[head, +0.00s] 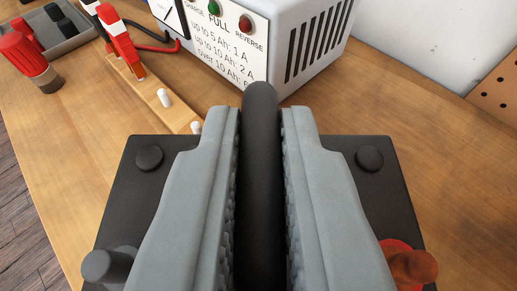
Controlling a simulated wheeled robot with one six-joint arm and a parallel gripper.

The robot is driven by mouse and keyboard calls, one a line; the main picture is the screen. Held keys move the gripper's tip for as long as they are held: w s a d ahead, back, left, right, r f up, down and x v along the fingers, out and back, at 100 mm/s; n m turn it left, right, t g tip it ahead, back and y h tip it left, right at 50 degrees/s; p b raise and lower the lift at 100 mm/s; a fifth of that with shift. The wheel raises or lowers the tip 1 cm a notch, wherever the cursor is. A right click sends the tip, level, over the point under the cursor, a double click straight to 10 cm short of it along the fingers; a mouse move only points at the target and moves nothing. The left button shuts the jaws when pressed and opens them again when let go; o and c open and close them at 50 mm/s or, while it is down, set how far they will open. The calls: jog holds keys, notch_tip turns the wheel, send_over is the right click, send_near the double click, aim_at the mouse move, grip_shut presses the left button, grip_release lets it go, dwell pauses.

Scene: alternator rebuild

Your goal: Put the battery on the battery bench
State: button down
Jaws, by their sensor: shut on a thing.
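The battery (134,186) is a black box with round caps on its top, a grey post at the lower left and a reddish-brown post on a red ring at the lower right. My gripper (260,120) is shut on the black handle bar (261,155) that runs over the middle of the battery. The fingers hide the middle of the battery's top. A wooden bench top (420,120) lies under and around it. I cannot tell whether the battery rests on the wood or hangs just above it.
A grey charger (285,35) with a printed front stands just beyond the battery. A wooden strip with white pegs (164,98) and a red clamp (122,40) lies at the left. A red-capped item (28,60) and a grey tray (62,45) are farther left. Bench at right is clear.

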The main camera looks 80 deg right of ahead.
jog(key=shift+f, duration=0.4)
jog(key=c, duration=1.5)
grip_release()
jog(key=shift+f, duration=0.1)
jog(key=shift+o, duration=0.2)
jog(key=shift+a, duration=0.15)
jog(key=v, duration=1.1)
jog(key=shift+s+a+r, duration=0.15)
jog(key=shift+a+r, duration=0.1)
jog(key=shift+a, duration=0.05)
